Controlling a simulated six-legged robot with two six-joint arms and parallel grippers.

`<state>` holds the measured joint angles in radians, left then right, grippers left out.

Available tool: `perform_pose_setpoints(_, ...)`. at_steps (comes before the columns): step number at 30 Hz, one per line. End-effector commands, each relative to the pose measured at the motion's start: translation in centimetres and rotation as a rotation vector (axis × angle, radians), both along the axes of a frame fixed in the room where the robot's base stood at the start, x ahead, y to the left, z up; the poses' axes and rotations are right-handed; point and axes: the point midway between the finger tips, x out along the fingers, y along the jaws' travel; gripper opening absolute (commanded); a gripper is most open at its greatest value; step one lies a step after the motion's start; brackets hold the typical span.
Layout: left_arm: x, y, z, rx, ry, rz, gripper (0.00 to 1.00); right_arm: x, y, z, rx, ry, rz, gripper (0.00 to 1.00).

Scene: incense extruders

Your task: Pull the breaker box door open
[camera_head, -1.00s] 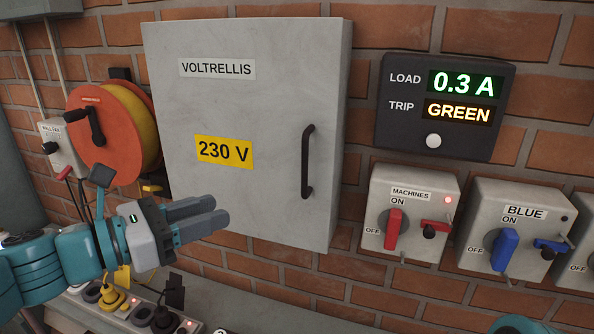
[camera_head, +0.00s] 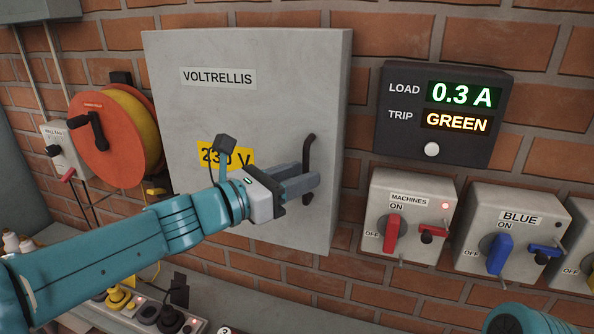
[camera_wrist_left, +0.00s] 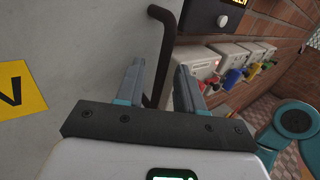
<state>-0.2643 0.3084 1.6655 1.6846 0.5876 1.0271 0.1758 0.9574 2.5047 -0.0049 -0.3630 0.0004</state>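The grey breaker box door (camera_head: 255,110) is shut and carries a VOLTRELLIS label and a yellow 230 V sign. Its dark bar handle (camera_head: 308,152) stands upright near the door's right edge. My left gripper (camera_head: 316,178) is at the handle's lower half and partly hides it and the 230 V sign. In the left wrist view, the left gripper (camera_wrist_left: 160,82) has its two fingers apart. The handle (camera_wrist_left: 166,45) passes between them, nearer the left finger in the picture; contact cannot be made out. My right gripper is not in view.
An orange cable reel (camera_head: 105,130) hangs left of the box. A load display (camera_head: 440,115) and switch boxes with red (camera_head: 393,232) and blue (camera_head: 497,252) levers are on the brick wall to the right. A power strip (camera_head: 145,315) lies below.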

Motion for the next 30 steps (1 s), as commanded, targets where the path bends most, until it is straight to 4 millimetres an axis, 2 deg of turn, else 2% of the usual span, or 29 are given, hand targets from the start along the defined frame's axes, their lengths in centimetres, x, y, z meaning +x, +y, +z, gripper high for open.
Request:
perform_pose_setpoints(9,0.3,-0.1,-0.1,0.001,0.001,0.000,0.37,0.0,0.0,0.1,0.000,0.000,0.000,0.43)
perform_pose_setpoints(10,0.3,-0.1,-0.1,0.001,0.001,0.000,0.31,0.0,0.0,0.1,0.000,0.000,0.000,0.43)
perform_pose_setpoints(12,0.3,-0.1,-0.1,0.001,0.001,0.000,0.08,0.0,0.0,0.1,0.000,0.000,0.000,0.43)
perform_pose_setpoints(13,0.3,-0.1,-0.1,0.001,0.001,0.001,0.00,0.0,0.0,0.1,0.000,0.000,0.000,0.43)
perform_pose_setpoints(23,0.1,-0.1,-0.1,0.001,0.001,-0.002,0.00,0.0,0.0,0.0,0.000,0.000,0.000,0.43)
perform_pose_setpoints(30,-0.8,-0.1,-0.1,0.001,0.000,-0.021,0.00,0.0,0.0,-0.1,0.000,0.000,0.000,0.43)
